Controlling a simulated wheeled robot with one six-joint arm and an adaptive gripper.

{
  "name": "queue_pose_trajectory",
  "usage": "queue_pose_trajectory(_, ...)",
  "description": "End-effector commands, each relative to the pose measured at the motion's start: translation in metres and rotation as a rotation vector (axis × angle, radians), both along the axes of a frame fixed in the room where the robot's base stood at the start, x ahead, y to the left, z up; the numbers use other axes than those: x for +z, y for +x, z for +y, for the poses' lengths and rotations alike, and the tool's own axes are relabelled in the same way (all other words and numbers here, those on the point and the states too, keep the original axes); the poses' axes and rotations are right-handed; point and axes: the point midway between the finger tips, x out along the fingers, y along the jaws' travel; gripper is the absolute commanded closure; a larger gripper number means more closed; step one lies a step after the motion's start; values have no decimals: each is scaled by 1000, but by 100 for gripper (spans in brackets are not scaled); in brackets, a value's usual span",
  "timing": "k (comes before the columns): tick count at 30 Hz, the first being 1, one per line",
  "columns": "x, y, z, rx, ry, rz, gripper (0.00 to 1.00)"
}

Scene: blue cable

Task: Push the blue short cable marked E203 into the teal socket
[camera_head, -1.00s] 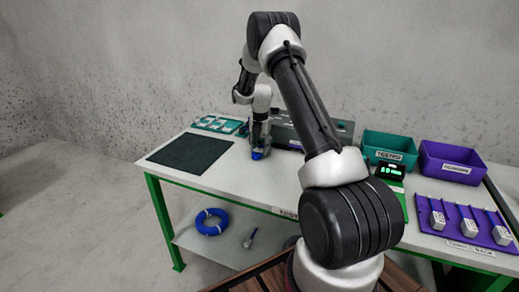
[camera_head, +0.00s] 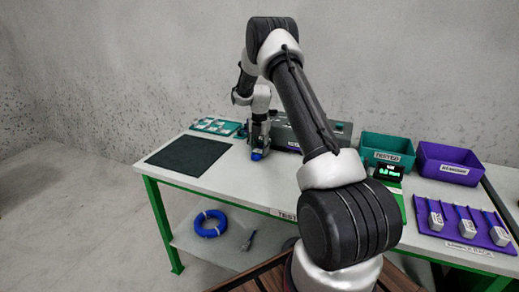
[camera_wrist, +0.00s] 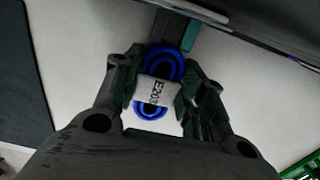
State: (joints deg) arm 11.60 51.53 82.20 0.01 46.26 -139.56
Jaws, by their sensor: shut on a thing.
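The blue short cable (camera_wrist: 165,66) shows in the wrist view as blue loops with a white tag (camera_wrist: 158,92) reading E203. My gripper (camera_wrist: 160,84) is shut on it, with one finger on each side. In the head view my gripper (camera_head: 259,140) is low over the table, at the left end of a dark grey box (camera_head: 287,135), with blue cable (camera_head: 257,155) showing below the fingers. A teal patch (camera_wrist: 190,36) shows just beyond the cable in the wrist view. I cannot tell whether it is the socket, or whether the cable's end touches it.
A dark mat (camera_head: 188,157) lies left and a teal tray (camera_head: 216,126) behind it. Right are a teal TESTED bin (camera_head: 387,157), a purple bin (camera_head: 449,172), a small display (camera_head: 388,172) and a purple rack (camera_head: 462,239) with several pieces. A blue coil (camera_head: 210,223) lies on the lower shelf.

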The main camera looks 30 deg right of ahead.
Motion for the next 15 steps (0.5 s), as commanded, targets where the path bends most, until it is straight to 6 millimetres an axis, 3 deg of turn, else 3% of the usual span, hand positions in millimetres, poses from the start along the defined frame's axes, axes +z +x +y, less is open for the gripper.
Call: queue_pose_trajectory(15,0,6,-8,-1,0,0,84)
